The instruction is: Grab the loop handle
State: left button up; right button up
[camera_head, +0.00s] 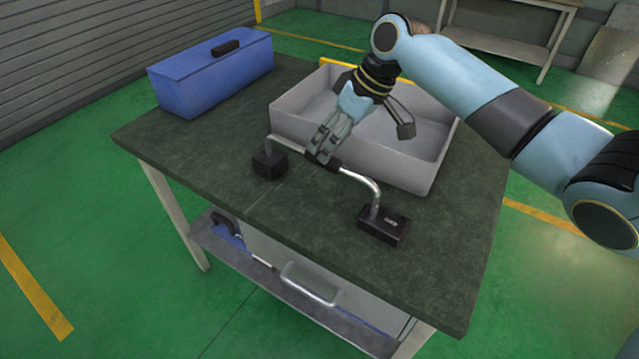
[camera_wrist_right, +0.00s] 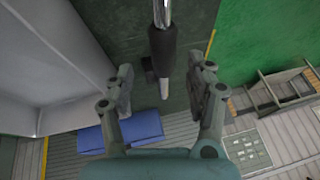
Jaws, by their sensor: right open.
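The loop handle (camera_head: 362,181) is a bent silver tube with a black grip in its middle. Its ends stand in two black blocks on the dark green tabletop. My right gripper (camera_head: 321,157) points down at the black grip in the head view and partly hides it. In the right wrist view, the black grip (camera_wrist_right: 162,52) lies between the two spread fingers of my right gripper (camera_wrist_right: 161,72). The fingers are open, with a gap to the grip on both sides. The head view does not show clearly whether a finger touches the handle. My left gripper is not in view.
A grey open bin (camera_head: 287,121) stands right behind the handle, under my right arm. A blue toolbox (camera_head: 205,83) sits at the table's back left corner. The front and left of the tabletop (camera_head: 200,150) are clear. A shelf with a cabinet is below.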

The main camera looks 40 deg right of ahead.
jog(key=x, duration=0.5)
jog(key=shift+s+a+f, duration=0.1)
jog(key=shift+s+a, duration=0.05)
jog(key=shift+a, duration=0.1)
jog(key=shift+c, duration=1.7)
grip_shut()
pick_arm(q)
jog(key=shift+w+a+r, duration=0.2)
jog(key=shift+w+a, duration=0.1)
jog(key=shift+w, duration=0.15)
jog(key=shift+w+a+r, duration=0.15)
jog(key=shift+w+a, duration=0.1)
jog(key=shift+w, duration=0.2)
